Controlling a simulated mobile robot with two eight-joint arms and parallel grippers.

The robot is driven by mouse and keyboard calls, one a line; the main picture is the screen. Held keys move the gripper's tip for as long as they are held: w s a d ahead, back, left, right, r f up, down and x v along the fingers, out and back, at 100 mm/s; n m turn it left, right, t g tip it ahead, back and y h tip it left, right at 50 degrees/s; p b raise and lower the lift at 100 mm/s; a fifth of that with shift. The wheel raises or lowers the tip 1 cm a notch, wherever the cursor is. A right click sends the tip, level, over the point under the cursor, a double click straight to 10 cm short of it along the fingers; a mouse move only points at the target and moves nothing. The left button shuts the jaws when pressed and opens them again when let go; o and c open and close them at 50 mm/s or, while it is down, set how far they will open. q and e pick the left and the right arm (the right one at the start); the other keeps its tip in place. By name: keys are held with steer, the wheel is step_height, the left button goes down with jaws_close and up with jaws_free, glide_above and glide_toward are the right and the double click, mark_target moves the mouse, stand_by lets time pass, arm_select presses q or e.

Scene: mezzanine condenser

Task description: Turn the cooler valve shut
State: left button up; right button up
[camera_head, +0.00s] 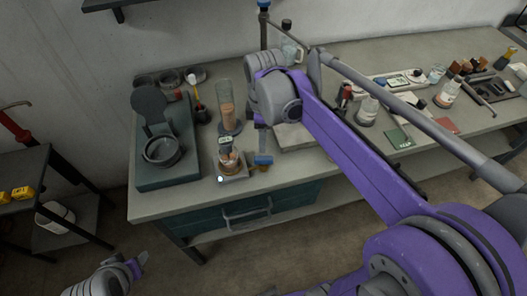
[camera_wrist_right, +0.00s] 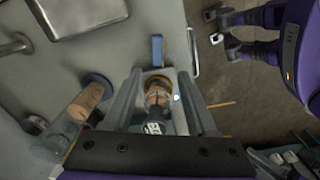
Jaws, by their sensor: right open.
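A small blue lever handle (camera_head: 263,160), which looks like the cooler valve's, sits on a brass-coloured body near the bench's front edge. In the wrist view the blue handle (camera_wrist_right: 156,50) lies just beyond my right fingertips. My right gripper (camera_wrist_right: 160,75) is open, pointing down, its fingers either side of the brass part and a small glass vessel (camera_wrist_right: 157,98) with a label. In the head view its wrist hides much of the fingers. I cannot tell whether they touch anything. My left gripper (camera_head: 137,264) is low at the left, off the bench; in the wrist view its jaws (camera_wrist_right: 220,32) look apart.
A tall glass cylinder (camera_head: 228,110) stands close behind the vessel. A dark green unit with a round bowl (camera_head: 163,151) is to the left. A metal tray (camera_wrist_right: 80,15) lies close by on the bench. Bottles and tools crowd the bench's right.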

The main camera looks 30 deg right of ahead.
mark_target(263, 158)
steer(key=shift+n, duration=0.5)
steer(key=f, duration=1)
steer(key=shift+w+d+f+b, duration=0.15)
steer(key=shift+w+d+b, duration=0.15)
steer(key=shift+w, duration=0.1)
jaws_close()
